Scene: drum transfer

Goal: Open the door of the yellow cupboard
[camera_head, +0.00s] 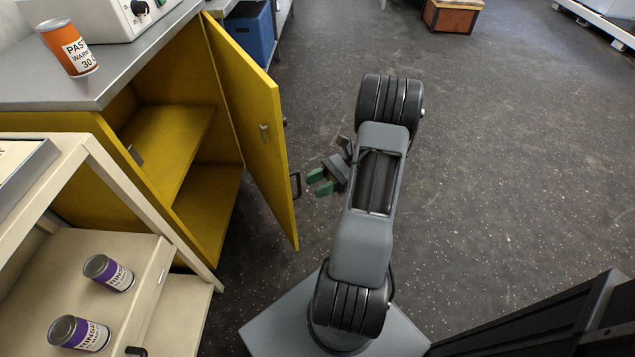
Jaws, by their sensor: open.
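The yellow cupboard (160,218) stands at the left under a grey worktop. Its door (250,125) stands wide open, swung out to the right, and the yellow shelf inside shows with nothing seen on it. A dark handle (296,186) sits on the door's outer face near its free edge. My gripper (318,182), with green finger pads, is just to the right of the handle, with a small gap seen between them. The jaws are open and hold nothing. Part of the gripper is hidden behind my arm.
A cream cart (160,285) with two purple-labelled cans (108,272) stands at the front left, close to the cupboard. An orange can (68,48) and a white device (110,15) are on the worktop. A blue bin (251,32) stands behind the door.

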